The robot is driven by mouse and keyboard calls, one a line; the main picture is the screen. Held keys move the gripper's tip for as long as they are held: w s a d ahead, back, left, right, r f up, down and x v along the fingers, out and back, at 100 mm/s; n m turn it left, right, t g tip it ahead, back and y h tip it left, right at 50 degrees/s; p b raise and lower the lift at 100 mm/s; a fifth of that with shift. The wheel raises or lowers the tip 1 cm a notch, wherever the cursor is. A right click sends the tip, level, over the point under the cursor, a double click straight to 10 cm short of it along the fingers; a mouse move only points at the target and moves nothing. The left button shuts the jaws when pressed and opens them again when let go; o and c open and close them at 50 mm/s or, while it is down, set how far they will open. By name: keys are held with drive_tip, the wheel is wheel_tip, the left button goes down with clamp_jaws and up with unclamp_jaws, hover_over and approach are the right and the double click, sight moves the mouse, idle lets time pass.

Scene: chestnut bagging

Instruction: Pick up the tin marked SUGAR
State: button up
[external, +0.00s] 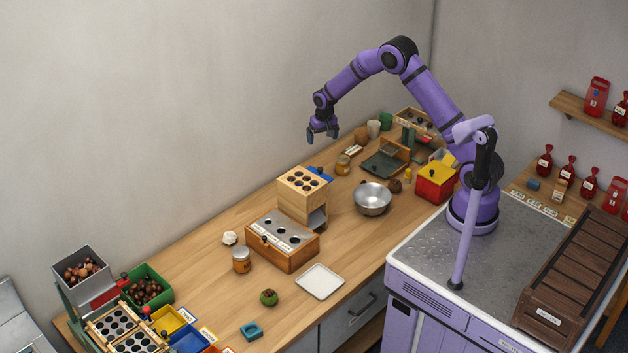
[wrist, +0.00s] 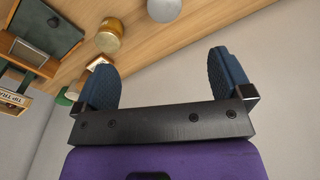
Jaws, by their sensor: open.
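No label reading SUGAR can be made out in either view. A small gold-lidded tin (external: 343,164) stands on the wooden bench below my gripper, and it also shows near the top of the wrist view (wrist: 109,36). A jar with an orange band and metal lid (external: 241,261) stands farther left on the bench; its marking is too small to read. My gripper (external: 322,134) hangs above the far part of the bench near the wall, apart from everything. Its two blue fingers (wrist: 168,80) are spread wide with nothing between them.
A green press with a wooden frame (external: 386,160), a metal bowl (external: 373,198) and a red-yellow box (external: 436,182) stand on the right. A wooden block with holes (external: 303,192) is in the middle.

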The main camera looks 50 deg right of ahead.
drive_tip(key=shift+m+g, duration=0.3)
drive_tip(key=shift+g, duration=0.1)
drive_tip(key=f, duration=0.3)
drive_tip(key=w+f, duration=0.1)
drive_tip(key=f, duration=0.3)
drive_tip(key=w+f, duration=0.1)
drive_tip(key=f, duration=0.2)
drive_tip(key=shift+a+f, duration=0.3)
drive_tip(key=shift+f, duration=0.1)
wheel_tip(320, 180, down, 11)
drive_tip(key=shift+w+r, duration=0.1)
drive_tip(key=shift+r, duration=0.05)
drive_tip(key=shift+c, duration=0.4)
drive_tip(key=c, duration=1.1)
